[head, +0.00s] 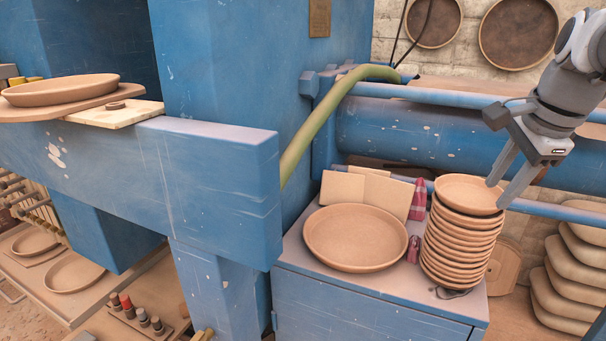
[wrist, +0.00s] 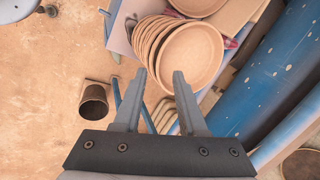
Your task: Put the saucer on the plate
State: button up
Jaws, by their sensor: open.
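A tall stack of tan saucers stands on the blue cabinet, and its top saucer (head: 468,193) is a shallow round dish. A wider tan plate (head: 355,238) lies on the cabinet to the left of the stack, apart from it and empty. My gripper (head: 495,195) is open and empty, with its fingers pointing down at the right rim of the top saucer. In the wrist view the top saucer (wrist: 190,57) lies just beyond my fingertips (wrist: 165,77); I cannot tell whether they touch it. The plate (wrist: 198,4) is partly cut off there.
The blue cabinet top (head: 310,262) is narrow. Pale tiles (head: 367,190) and small pink-red items (head: 418,200) stand behind the plate. A blue beam (head: 215,160) is at left, and a blue cylinder (head: 430,130) runs behind the stack. Stacked pale slabs (head: 570,270) are at right.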

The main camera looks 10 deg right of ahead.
aim_at(483, 219)
jog(key=x, duration=0.4)
jog(key=shift+w+a+f, duration=0.1)
jog(key=shift+w+f, duration=0.05)
jog(key=shift+f, duration=0.2)
grip_shut()
dwell(1.1)
